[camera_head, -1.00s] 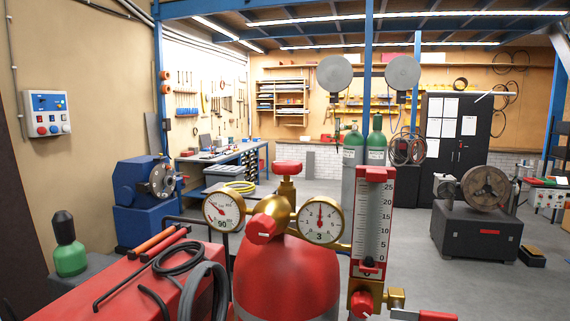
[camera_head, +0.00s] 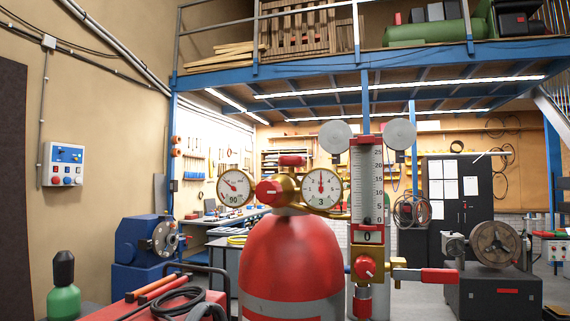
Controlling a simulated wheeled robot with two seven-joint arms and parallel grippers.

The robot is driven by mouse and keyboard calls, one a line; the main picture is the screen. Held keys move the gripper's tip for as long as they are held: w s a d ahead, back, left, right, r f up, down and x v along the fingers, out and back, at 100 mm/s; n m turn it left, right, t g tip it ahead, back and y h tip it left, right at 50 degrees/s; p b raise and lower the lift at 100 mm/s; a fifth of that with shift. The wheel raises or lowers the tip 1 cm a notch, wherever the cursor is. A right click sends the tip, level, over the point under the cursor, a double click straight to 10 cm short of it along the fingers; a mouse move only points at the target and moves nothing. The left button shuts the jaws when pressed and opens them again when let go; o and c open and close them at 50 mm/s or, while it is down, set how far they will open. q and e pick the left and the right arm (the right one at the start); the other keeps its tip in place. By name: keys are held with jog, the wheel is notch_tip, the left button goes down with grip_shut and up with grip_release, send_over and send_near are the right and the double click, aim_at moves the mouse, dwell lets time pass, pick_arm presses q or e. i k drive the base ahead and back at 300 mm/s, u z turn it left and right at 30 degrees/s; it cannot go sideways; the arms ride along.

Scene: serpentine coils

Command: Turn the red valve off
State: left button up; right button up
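Several red controls sit on a red gas cylinder (camera_head: 290,255) in front of me, and I cannot tell which one the task means. A red cap-like handle (camera_head: 292,161) is on top of the brass regulator. A round red knob (camera_head: 268,193) faces me between the left gauge (camera_head: 234,186) and the right gauge (camera_head: 322,188). Another red knob (camera_head: 365,267) is below the flowmeter tube (camera_head: 367,190). A red lever handle (camera_head: 440,276) points right from the brass fitting (camera_head: 399,263), roughly level. Neither of my grippers is in view.
A red surface with black hoses (camera_head: 180,303) lies at the lower left. A green bottle (camera_head: 63,300) stands left of it. A blue machine (camera_head: 143,243) and a dark machine base (camera_head: 500,292) stand further back. Floor shows at the right.

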aim_at(291, 162)
jog(key=k, duration=0.95)
jog(key=z, duration=0.8)
jog(key=i, duration=0.95)
jog(key=u, duration=0.45)
jog(key=i, duration=0.95)
jog(key=u, duration=1.05)
